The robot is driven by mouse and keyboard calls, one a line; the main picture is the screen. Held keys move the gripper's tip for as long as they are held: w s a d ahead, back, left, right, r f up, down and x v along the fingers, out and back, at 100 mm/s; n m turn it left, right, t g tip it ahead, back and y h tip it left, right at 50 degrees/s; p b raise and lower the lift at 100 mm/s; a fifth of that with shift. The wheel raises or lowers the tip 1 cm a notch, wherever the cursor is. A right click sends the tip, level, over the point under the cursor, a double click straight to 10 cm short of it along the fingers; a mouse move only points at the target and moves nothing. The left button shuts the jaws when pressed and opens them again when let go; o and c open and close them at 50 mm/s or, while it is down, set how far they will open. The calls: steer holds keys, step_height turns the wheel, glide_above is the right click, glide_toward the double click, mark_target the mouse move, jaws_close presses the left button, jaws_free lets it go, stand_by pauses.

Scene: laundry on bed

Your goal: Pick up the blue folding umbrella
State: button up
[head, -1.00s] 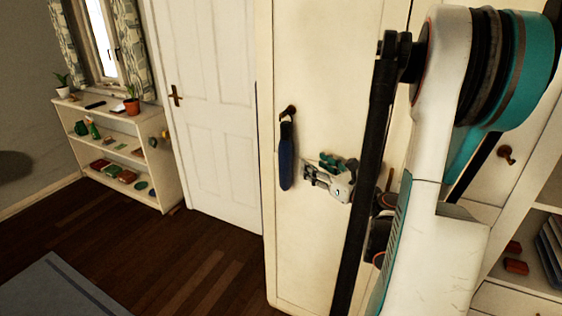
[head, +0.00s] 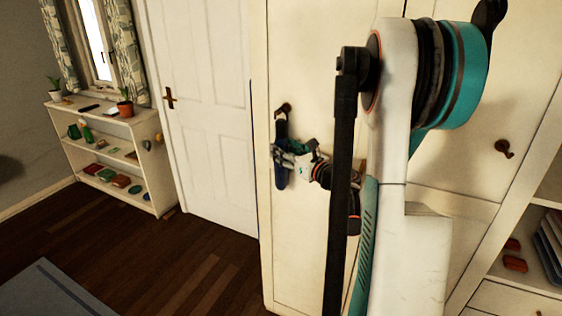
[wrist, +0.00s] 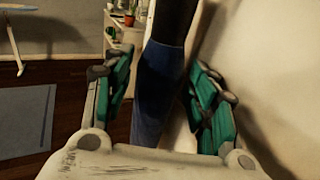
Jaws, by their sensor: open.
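The blue folding umbrella (head: 281,178) hangs upright from a dark knob (head: 283,108) on the cream wardrobe door. In the head view my gripper (head: 280,157) overlaps its middle, hiding part of it. In the wrist view the umbrella (wrist: 160,92) stands between my two green-padded fingers (wrist: 163,105), dark at the top and blue below. The fingers are open, with a gap visible on both sides of the umbrella. The right finger is close to the wardrobe face.
The wardrobe door (head: 310,230) is right behind the umbrella. A white door (head: 205,110) stands to the left, then a low shelf (head: 140,127) with plants and small items. Open wooden floor (head: 190,255) and a blue-grey rug (head: 45,290) lie at lower left.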

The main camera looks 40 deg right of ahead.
steer(key=c, duration=1)
steer(key=shift+r, duration=0.1)
steer(key=shift+c, duration=0.2)
